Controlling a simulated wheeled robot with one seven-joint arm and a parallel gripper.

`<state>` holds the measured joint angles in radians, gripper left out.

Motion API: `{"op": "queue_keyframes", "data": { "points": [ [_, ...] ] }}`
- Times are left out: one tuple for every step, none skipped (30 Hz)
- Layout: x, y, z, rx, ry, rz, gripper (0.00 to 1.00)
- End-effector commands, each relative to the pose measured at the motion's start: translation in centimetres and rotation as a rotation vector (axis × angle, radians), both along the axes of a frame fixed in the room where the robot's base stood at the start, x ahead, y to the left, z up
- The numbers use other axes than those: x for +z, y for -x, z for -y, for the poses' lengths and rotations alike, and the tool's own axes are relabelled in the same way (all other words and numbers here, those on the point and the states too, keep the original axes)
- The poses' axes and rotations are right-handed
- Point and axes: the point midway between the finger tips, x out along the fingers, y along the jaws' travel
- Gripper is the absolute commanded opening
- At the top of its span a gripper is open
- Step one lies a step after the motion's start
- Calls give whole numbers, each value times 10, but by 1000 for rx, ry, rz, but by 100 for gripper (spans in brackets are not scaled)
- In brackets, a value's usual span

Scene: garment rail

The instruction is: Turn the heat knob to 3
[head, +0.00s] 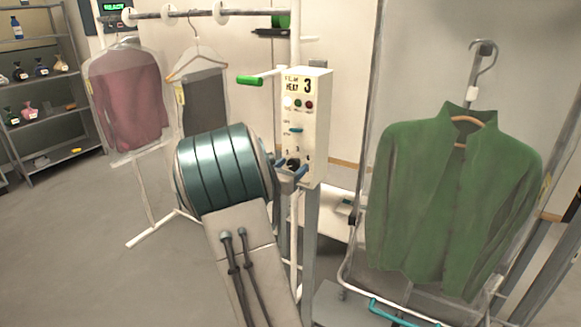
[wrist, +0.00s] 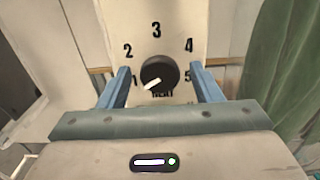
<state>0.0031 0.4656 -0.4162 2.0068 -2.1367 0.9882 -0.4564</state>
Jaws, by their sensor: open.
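The heat knob (wrist: 159,73) is a round black dial with a white pointer, low on a white control box (head: 307,120). Numbers 1 to 5 arc around it, with 3 at the top. In the wrist view the pointer slants to the lower left, nearest the 1 and a little below it. The knob also shows small in the head view (head: 293,163). My gripper (wrist: 160,88) is open, its blue fingers to the left and right of the knob with gaps between. In the head view my gripper (head: 291,167) is at the box's lower front.
The box front bears a card with a large 3 (head: 307,86), coloured lamps and a teal lever (head: 295,130). A green handle (head: 249,80) sticks out left. A green jacket (head: 455,190) hangs close on the right. A bagged red garment (head: 128,100) hangs on the left rail.

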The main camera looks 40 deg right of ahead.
Motion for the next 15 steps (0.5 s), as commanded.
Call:
{"op": "queue_keyframes", "data": {
  "points": [
    [0, 0, 0, 0, 0, 0, 59],
    [0, 0, 0, 0, 0, 0, 59],
    [0, 0, 0, 0, 0, 0, 59],
    [0, 0, 0, 0, 0, 0, 59],
    [0, 0, 0, 0, 0, 0, 59],
    [0, 0, 0, 0, 0, 0, 53],
    [0, 0, 0, 0, 0, 1, 45],
    [0, 0, 0, 0, 0, 1, 37],
    [0, 0, 0, 0, 0, 1, 25],
    [0, 0, 0, 0, 0, 1, 17],
    [0, 0, 0, 0, 0, 1, 15],
    [0, 0, 0, 0, 0, 1, 15],
    [0, 0, 0, 0, 0, 1, 15],
    [0, 0, 0, 0, 0, 1, 15],
    [0, 0, 0, 0, -1, 3, 15]
  ]
}}
